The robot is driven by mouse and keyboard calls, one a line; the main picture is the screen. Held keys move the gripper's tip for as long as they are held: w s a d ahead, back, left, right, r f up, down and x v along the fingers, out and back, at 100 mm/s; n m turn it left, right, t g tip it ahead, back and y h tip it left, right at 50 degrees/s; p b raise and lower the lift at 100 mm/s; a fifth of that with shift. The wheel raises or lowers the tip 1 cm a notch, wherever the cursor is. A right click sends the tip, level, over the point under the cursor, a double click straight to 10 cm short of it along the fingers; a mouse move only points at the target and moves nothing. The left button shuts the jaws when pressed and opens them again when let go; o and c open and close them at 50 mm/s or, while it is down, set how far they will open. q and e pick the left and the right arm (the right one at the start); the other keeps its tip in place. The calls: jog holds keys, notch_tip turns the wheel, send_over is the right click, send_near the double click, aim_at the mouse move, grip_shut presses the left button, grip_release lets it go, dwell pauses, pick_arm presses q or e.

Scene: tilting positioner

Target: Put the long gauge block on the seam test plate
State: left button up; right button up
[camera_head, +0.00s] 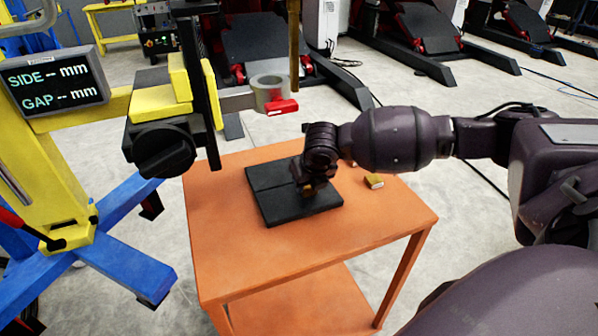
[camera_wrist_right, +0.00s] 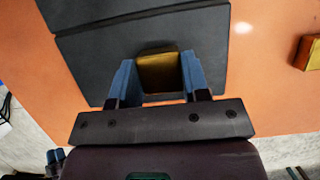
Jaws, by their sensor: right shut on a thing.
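The seam test plate (camera_head: 272,190) is a dark, flat plate with a thin seam across it, on the orange table. My right gripper (camera_head: 308,188) points down over the plate's right part. In the right wrist view, my right gripper (camera_wrist_right: 159,80) has its blue fingers shut on a brass-coloured gauge block (camera_wrist_right: 158,72), which is over the plate (camera_wrist_right: 90,60). I cannot tell whether this block touches the plate, and its full length is hidden. A second brass-coloured block (camera_head: 374,181) lies on the table right of the plate; it also shows in the right wrist view (camera_wrist_right: 310,53). My left gripper is not in view.
The orange table (camera_head: 225,255) has free room in front of the plate. A yellow and black positioner (camera_head: 165,120) stands left of and behind the table, with a ring-shaped part (camera_head: 270,92) and red piece near the table's back edge. Its display (camera_head: 52,82) shows no readings.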

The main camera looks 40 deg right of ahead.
jog(key=shift+w, duration=0.4)
jog(key=w, duration=0.2)
jog(key=w+d+b, duration=0.1)
jog(key=w, duration=0.1)
jog(key=shift+w+d, duration=0.1)
jog(key=shift+w, duration=0.2)
jog(key=shift+s+f, duration=0.1)
jog(key=shift+f, duration=0.2)
jog(key=shift+r, duration=0.1)
jog(key=o, duration=1.2)
jog(key=shift+s+f, duration=0.1)
jog(key=shift+f, duration=0.1)
